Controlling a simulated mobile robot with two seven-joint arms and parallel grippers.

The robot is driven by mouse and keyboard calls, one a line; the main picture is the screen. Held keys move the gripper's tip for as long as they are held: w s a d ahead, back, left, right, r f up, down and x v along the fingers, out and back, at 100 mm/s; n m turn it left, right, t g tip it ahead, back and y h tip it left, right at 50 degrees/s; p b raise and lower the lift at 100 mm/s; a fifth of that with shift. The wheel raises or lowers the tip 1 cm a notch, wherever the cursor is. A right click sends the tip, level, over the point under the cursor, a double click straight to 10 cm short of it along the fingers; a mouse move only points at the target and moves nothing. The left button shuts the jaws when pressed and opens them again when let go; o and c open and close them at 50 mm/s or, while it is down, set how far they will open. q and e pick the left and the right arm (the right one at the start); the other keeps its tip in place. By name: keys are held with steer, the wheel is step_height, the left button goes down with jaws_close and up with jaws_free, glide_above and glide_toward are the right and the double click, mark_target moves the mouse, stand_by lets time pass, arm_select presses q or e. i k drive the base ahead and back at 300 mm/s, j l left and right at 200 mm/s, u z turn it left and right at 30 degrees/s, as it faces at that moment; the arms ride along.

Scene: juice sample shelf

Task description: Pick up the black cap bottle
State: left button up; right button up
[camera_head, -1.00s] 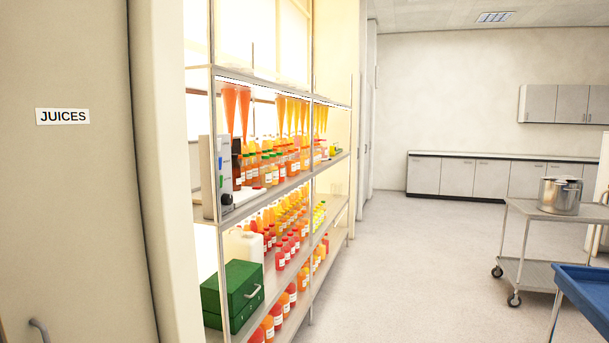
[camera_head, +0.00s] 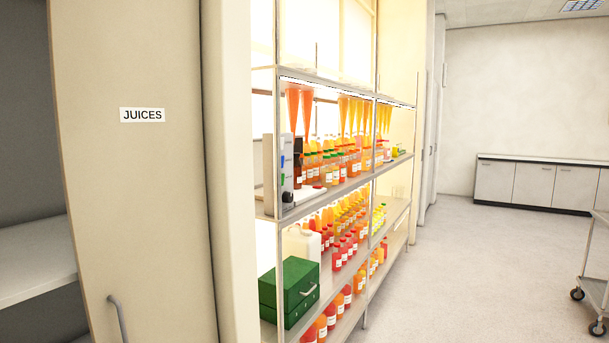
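Juice bottles stand in rows on the shelf unit (camera_head: 340,192) in the middle of the head view. Bottles with green and orange caps (camera_head: 330,168) are on the middle shelf, and red and yellow ones (camera_head: 345,245) are lower down. A dark bottle (camera_head: 298,162) stands at the left end of the middle shelf, partly hidden by a grey device; I cannot tell its cap color at this size. No black cap can be made out for certain. Neither of my grippers is in view.
A grey device (camera_head: 287,172) and a green box (camera_head: 289,291) sit at the shelf's near end. An open door labelled JUICES (camera_head: 143,115) stands at the left. Floor to the right is clear up to a cart (camera_head: 597,270) at the right edge.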

mark_target(297, 164)
steer(key=i+l+u, duration=0.2)
steer(key=u, duration=0.25)
steer(key=i+l+u, duration=0.15)
steer(key=l+u, duration=0.3)
steer(key=i+l+u, duration=0.15)
steer(key=l, duration=0.2)
steer(key=l+u, duration=0.15)
steer(key=l, duration=0.25)
steer(key=i+l+u, duration=0.1)
steer(key=l, duration=0.5)
steer(key=i+l, duration=0.15)
steer(key=l, duration=0.45)
steer(key=i+l+u, duration=0.15)
steer(key=l, duration=0.45)
steer(key=i+l, duration=0.1)
steer(key=l, duration=0.8)
steer(key=i+l, duration=0.1)
steer(key=l, duration=0.85)
